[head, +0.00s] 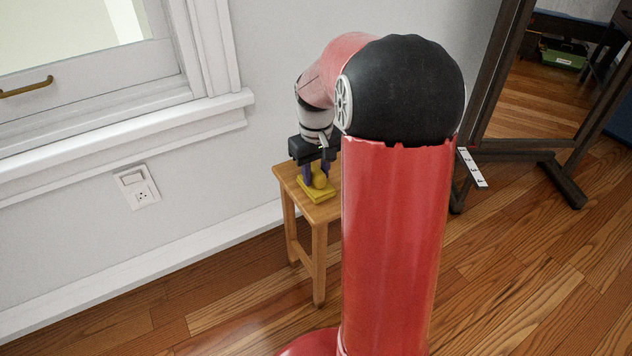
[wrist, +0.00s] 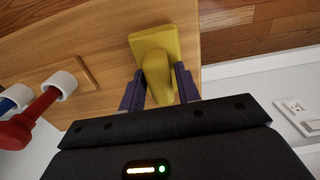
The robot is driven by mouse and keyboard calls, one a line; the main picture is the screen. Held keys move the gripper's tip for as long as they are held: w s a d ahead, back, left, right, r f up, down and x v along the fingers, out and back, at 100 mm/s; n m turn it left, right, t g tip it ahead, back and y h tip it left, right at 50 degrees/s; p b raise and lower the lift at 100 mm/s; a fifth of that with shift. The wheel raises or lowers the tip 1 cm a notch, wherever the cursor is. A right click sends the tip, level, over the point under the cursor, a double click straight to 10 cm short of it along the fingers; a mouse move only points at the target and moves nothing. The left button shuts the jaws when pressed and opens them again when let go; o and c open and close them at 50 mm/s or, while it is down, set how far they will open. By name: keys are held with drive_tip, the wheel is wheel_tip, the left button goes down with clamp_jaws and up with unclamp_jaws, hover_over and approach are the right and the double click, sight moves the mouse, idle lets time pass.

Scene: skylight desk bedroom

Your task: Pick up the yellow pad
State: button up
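The yellow pad (head: 317,196) lies flat on a small wooden stool (head: 290,176). A rounded yellow upright part rises from its middle, and I cannot tell whether it is a handle of the pad or a separate piece. In the wrist view the pad (wrist: 152,39) shows beyond my fingertips. My gripper (head: 319,178) points down over the stool, its two purple fingers on either side of the rounded part. The gripper also shows in the wrist view (wrist: 159,80). Whether both fingers press on the yellow part is not clear. The pad appears to rest on the stool.
A white wall with an outlet (head: 138,189) and a window sill (head: 150,135) stand behind the stool. A dark wooden frame (head: 490,90) stands at the right. Wooden floor is clear in front.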

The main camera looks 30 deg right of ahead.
sight(316, 169)
clamp_jaws()
drive_tip(key=shift+r, duration=0.1)
wheel_tip(316, 169, up, 20)
drive_tip(key=p, duration=0.3)
drive_tip(key=shift+p, duration=0.35)
